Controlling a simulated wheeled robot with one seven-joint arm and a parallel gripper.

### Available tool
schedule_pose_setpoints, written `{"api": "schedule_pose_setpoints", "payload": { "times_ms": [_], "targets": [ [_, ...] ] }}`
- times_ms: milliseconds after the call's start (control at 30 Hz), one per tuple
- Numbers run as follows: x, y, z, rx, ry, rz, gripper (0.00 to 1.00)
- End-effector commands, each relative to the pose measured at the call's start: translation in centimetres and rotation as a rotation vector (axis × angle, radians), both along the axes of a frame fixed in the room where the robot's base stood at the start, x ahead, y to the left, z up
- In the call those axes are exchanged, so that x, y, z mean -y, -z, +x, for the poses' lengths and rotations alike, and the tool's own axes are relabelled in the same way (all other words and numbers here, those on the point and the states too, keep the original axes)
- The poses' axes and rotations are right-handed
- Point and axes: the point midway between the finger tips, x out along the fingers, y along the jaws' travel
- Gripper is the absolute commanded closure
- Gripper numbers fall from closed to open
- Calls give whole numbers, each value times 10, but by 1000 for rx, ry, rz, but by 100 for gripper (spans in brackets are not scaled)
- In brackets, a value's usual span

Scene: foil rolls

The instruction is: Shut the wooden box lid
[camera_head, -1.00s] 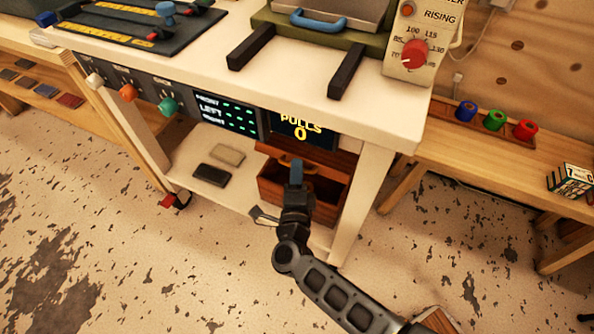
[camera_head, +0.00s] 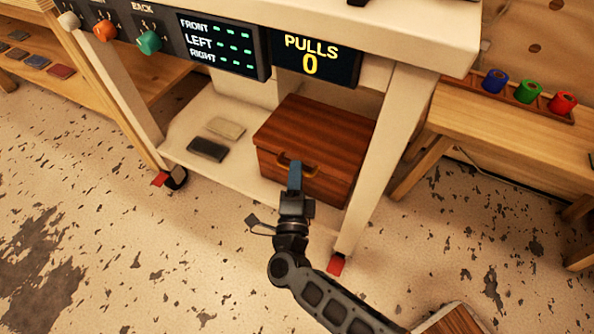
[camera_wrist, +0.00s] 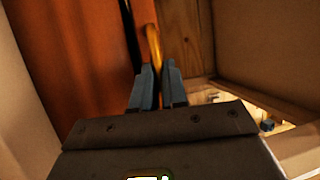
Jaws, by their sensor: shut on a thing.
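The wooden box (camera_head: 335,190) stands on the low shelf under the workbench, in the middle of the head view. Its red-brown lid (camera_head: 325,128) lies flat over the top, and the inside is hidden. A brass handle (camera_head: 312,171) shows at the front. My gripper (camera_head: 295,165) is at this front side, pointing at the box. In the wrist view, the fingers (camera_wrist: 158,80) are shut on the brass handle (camera_wrist: 153,45), with the reddish wood (camera_wrist: 80,50) beside it on the left. My gripper hides part of the box front.
A dark block (camera_head: 207,150) and a beige block (camera_head: 225,128) lie on the shelf left of the box. A bench leg (camera_head: 385,150) stands close on the box's right. Open floor lies in front.

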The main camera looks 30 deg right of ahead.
Motion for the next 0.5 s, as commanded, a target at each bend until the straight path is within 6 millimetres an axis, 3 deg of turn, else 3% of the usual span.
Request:
{"api": "schedule_pose_setpoints", "payload": {
  "times_ms": [100, 500],
  "targets": [
    [0, 15, 0, 1, 1, 3, 100],
    [1, 27, -1, -8, -1, 7, 100]
  ]
}}
